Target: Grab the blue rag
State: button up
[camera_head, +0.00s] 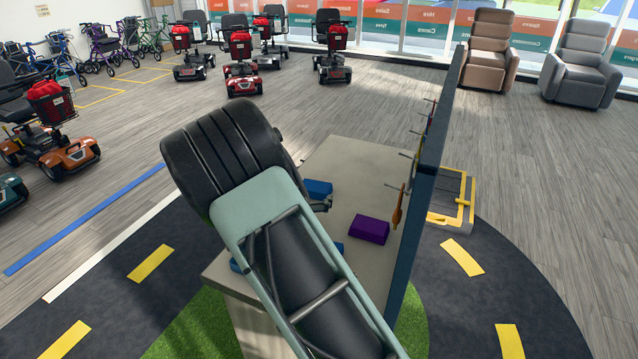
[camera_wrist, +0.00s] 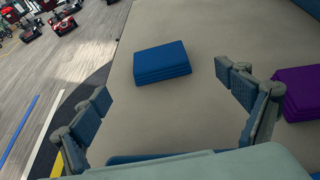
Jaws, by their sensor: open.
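A folded blue rag (camera_wrist: 162,62) lies flat on the grey tabletop, ahead of my gripper (camera_wrist: 163,86) in the wrist view. My gripper is open, with its two fingers spread wide and nothing between them. The rag is beyond the fingertips and apart from them. In the head view a blue rag (camera_head: 318,188) shows beside my arm, which partly hides it. A second blue folded item (camera_wrist: 160,157) shows at the bottom of the wrist view, mostly hidden by my gripper.
A purple folded cloth (camera_head: 370,229) lies on the table (camera_head: 345,160), right of my gripper; it also shows in the wrist view (camera_wrist: 300,92). An upright dark panel (camera_head: 425,170) with pegs and hanging tools bounds the table's right side. Scooters (camera_head: 240,55) stand farther back.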

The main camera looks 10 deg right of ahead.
aim_at(315, 186)
jog(key=p+x, duration=0.1)
jog(key=x, duration=0.9)
jog(key=shift+w+d+p, duration=0.15)
jog(key=shift+w+p, duration=0.2)
jog(key=shift+w, duration=0.05)
jog(key=shift+c, duration=0.2)
jog(key=c, duration=1)
jog(key=shift+c, duration=0.6)
jog(key=shift+r, duration=0.15)
